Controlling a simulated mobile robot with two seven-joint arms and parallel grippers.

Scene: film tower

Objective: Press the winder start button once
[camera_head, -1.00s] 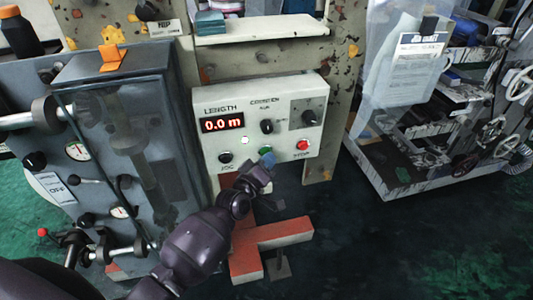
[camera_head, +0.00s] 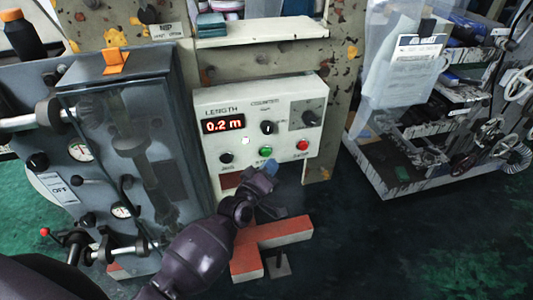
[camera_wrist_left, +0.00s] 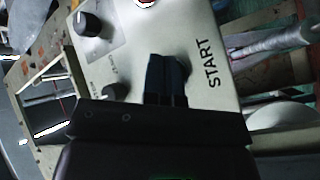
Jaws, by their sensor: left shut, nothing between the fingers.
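The winder control box (camera_head: 212,160) is a pale panel with a red digital display (camera_head: 223,125) reading 0.2 m. The green button (camera_head: 265,152) is on its lower edge, between a black knob (camera_head: 227,158) and a red button (camera_head: 302,145). My left gripper (camera_head: 270,167) is shut and empty, its tips just below the green button in the head view; contact does not show. In the left wrist view the closed fingers (camera_wrist_left: 167,75) are in front of the panel beside the START label (camera_wrist_left: 212,63), and the green button is hidden there. My right gripper is not in view.
A grey cabinet (camera_head: 100,95) with gauges and a red-tipped lever stands left of the box. A white shelf (camera_head: 262,33) is above it. A rack with handwheels (camera_head: 385,180) stands at right. Red-orange floor beams (camera_head: 285,232) lie below; the dark floor at lower right is clear.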

